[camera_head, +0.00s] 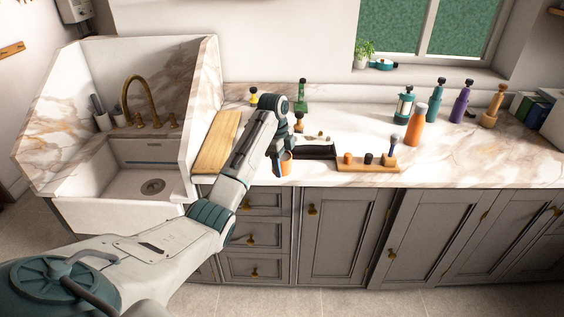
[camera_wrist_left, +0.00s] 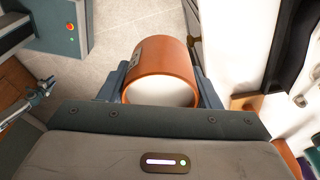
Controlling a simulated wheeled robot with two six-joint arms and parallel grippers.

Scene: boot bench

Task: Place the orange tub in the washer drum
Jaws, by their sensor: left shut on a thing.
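The orange tub (camera_wrist_left: 162,52) fills the space between the fingers of my left gripper (camera_wrist_left: 160,85) in the left wrist view; its pale end faces the camera. In the head view the left gripper (camera_head: 281,165) is shut on the tub (camera_head: 287,162) at the counter's front edge, and the gripper and wrist partly hide it. Floor shows beyond the tub in the left wrist view. The washer drum is not seen in either view.
The marble counter (camera_head: 460,165) holds a wooden board (camera_head: 216,145), a wooden rack (camera_head: 368,164) with small items, an orange bottle (camera_head: 415,124) and several other bottles. A sink (camera_head: 110,185) is at the left. Grey cabinets (camera_head: 340,230) stand below; floor in front is clear.

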